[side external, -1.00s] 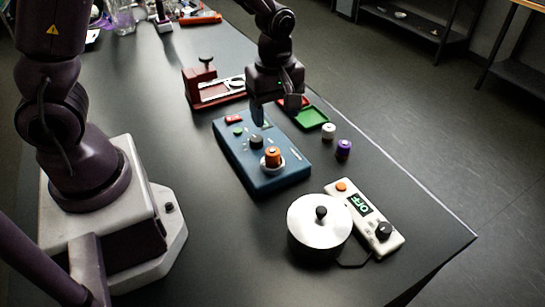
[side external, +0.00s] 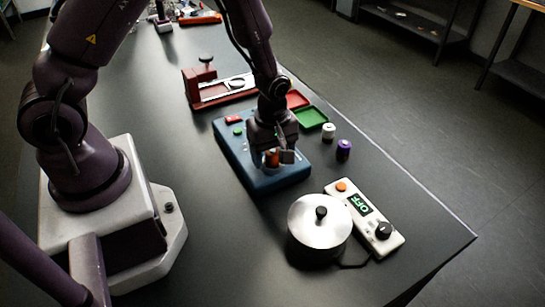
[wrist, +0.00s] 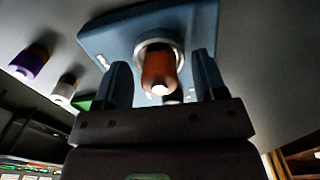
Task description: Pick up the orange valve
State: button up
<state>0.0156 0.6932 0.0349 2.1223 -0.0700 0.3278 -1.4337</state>
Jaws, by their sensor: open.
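The orange valve (side external: 271,158) stands in the round socket of the blue brewer box (side external: 233,148). In the wrist view the orange valve (wrist: 159,70) shows upright in its pale ring, between the two fingers. My gripper (side external: 272,157) is open, with its fingers down on either side of the valve. In the wrist view my gripper (wrist: 163,80) shows a gap between each finger and the valve. The arm hides part of the box and the knob on it.
A white jar (side external: 328,131) and a purple jar (side external: 343,149) stand right of the box. A silver pot (side external: 319,222) and a white control unit (side external: 366,218) reading OFF stand in front. A red stand (side external: 203,88) is at the back.

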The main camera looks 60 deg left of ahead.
jog(key=c, duration=1.1)
